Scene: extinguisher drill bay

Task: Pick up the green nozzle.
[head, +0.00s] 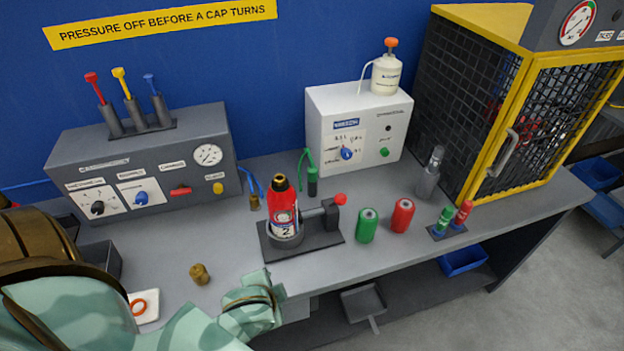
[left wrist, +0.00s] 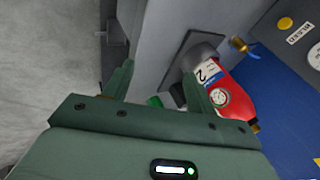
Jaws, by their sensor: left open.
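My right gripper is in neither view.
The red extinguisher (head: 284,212) stands in its clamp (head: 322,238) in front of the nozzle, left of it. A green can (head: 367,226) and a red can (head: 402,215) stand to the right. A brass cap (head: 199,273) lies at the front left.

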